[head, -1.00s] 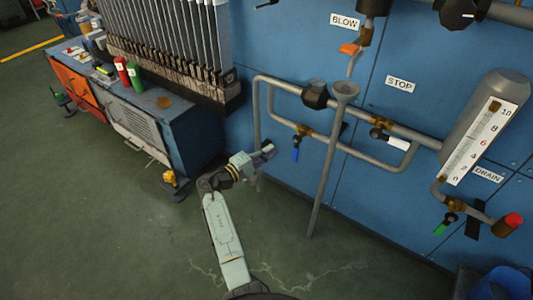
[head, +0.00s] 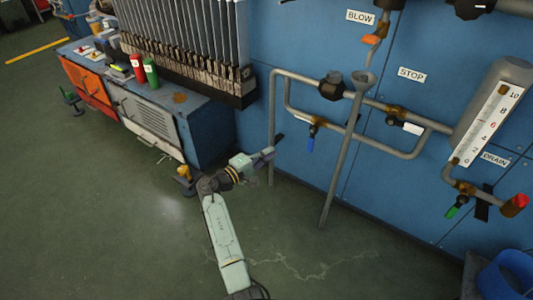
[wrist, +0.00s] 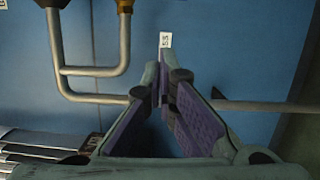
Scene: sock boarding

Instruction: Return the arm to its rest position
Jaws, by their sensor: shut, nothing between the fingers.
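My gripper (head: 264,155) is at the end of my pale green arm, in the middle of the head view. It is held above the green floor, in front of the blue wall panel (head: 300,45) and left of the grey pipes. In the wrist view my gripper (wrist: 161,92) points at the blue panel. Its purple-padded fingers meet at the tips with nothing between them.
A workbench (head: 205,110) with red and green cans stands at the left, under a rack of grey bars. A pipe loop (head: 385,145) with valves and a slanted funnel pipe (head: 345,150) stand close right of my gripper. A blue bucket (head: 510,275) is at the lower right. The front floor is clear.

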